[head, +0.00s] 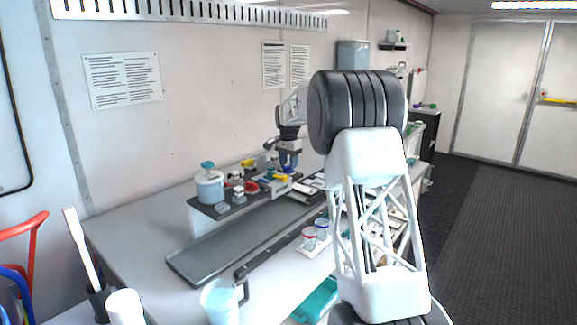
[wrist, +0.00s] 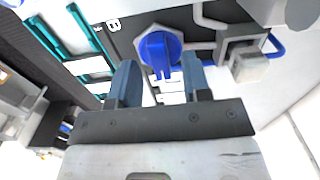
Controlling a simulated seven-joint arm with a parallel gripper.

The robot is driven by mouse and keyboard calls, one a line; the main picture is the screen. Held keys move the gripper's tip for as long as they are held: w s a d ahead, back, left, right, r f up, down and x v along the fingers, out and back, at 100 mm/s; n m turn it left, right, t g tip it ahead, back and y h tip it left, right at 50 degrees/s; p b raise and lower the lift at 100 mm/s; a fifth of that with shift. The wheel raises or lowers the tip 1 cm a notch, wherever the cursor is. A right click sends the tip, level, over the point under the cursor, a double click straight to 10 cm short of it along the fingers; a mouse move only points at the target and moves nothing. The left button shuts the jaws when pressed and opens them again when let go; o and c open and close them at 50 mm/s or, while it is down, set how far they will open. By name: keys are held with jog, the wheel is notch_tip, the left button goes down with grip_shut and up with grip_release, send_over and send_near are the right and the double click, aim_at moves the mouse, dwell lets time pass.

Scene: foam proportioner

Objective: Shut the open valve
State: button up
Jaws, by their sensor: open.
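The foam proportioner is a dark panel (head: 228,208) on the bench, with red and yellow parts and a pale canister on it. In the wrist view a round blue valve knob (wrist: 160,48) sits on a pale mount, its narrow handle pointing toward my gripper. A white letter B is beside it. My gripper (wrist: 158,72) is open and empty, its blue fingers either side of the handle in the picture. I cannot tell whether they touch it. In the head view my gripper (head: 288,160) is above the panel's far right part. Which valve is open is unclear.
A grey pipe fitting (wrist: 245,60) stands close right of the knob. Teal bars (wrist: 90,42) lie to the left. In the head view a pale canister (head: 209,187) stands on the panel, a grey tray (head: 190,265) lies in front, and small cups (head: 310,237) stand right.

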jog(key=shift+f, duration=0.6)
grip_shut()
